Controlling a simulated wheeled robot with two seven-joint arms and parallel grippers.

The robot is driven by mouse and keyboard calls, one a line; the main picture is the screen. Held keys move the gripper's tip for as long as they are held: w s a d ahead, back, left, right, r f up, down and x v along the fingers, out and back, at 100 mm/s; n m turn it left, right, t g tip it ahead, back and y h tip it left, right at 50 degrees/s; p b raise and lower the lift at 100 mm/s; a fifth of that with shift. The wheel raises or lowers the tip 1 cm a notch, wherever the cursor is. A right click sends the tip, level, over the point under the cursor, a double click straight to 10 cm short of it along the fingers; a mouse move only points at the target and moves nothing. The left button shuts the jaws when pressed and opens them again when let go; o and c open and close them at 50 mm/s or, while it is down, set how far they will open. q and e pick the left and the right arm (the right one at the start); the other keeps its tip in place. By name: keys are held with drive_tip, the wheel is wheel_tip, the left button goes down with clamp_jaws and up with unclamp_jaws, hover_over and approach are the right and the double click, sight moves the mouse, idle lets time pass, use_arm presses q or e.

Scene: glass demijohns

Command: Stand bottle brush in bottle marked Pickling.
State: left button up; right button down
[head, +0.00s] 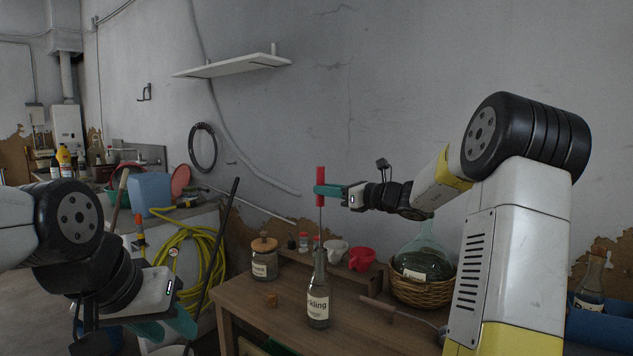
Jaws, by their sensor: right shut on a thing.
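The bottle brush (320,181) has a red handle and a thin dark rod, and it hangs upright. My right gripper (322,190) is shut on the red handle. The clear bottle (318,306) stands upright on the wooden table; its label shows "kling", the rest turned out of sight. The rod runs down to the bottle's neck and lines up with its mouth; how far the brush is inside is hard to tell. My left gripper (166,328) is low at the left, away from the table, with its teal fingers apart and empty.
A red cup (362,259) and a white cup (336,250) sit behind the bottle. A blue crate (597,311) is at the right.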

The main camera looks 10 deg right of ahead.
drive_tip(key=shift+f, duration=6.25)
drive_tip(key=c, duration=1.2)
unclamp_jaws()
